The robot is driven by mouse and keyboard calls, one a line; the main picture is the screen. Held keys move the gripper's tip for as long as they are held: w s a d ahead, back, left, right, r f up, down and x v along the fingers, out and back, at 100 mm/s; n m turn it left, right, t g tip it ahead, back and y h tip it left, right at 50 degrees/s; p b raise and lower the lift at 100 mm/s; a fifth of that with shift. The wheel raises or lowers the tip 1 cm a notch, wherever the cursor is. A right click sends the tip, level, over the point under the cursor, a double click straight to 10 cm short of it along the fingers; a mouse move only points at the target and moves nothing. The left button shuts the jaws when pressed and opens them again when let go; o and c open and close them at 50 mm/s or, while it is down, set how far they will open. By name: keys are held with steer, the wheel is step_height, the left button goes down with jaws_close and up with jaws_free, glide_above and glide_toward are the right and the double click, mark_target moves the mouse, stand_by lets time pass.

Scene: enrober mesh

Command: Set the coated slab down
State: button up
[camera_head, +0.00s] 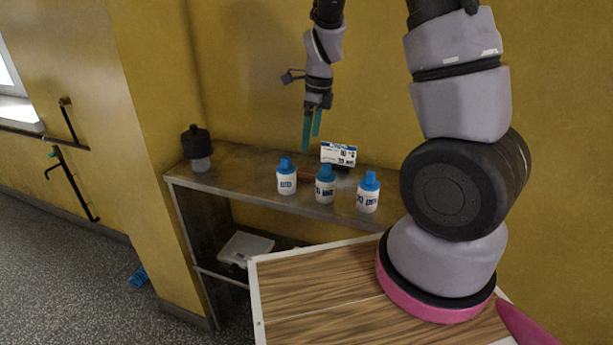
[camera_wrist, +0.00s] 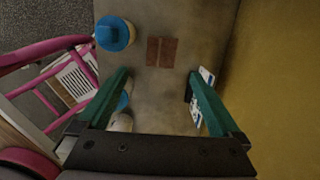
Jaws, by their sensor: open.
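Two small brown rectangular pieces (camera_wrist: 161,52) lie flat, side by side, on the grey shelf top in the wrist view; I cannot tell whether they are the coated slab or two parts of it. In the head view a reddish-brown edge (camera_head: 305,176) shows behind the bottles on the same shelf (camera_head: 235,172). My gripper (camera_head: 311,132) hangs over the shelf with its teal fingers pointing down. In the wrist view the fingers (camera_wrist: 158,80) are spread apart with nothing between them, and the brown pieces lie beyond the tips.
Three white bottles with blue caps (camera_head: 287,178) (camera_head: 325,185) (camera_head: 368,193) stand along the shelf's front edge. A white labelled box (camera_head: 338,154) stands behind them. A black-topped jar (camera_head: 199,150) is at the left end. The yellow wall (camera_head: 260,70) is close behind.

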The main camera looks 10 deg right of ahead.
mark_target(307, 173)
steer(key=f, duration=0.7)
steer(key=w+f, duration=0.1)
steer(key=f, duration=0.3)
steer(key=shift+a+f, duration=0.15)
steer(key=shift+a, duration=0.25)
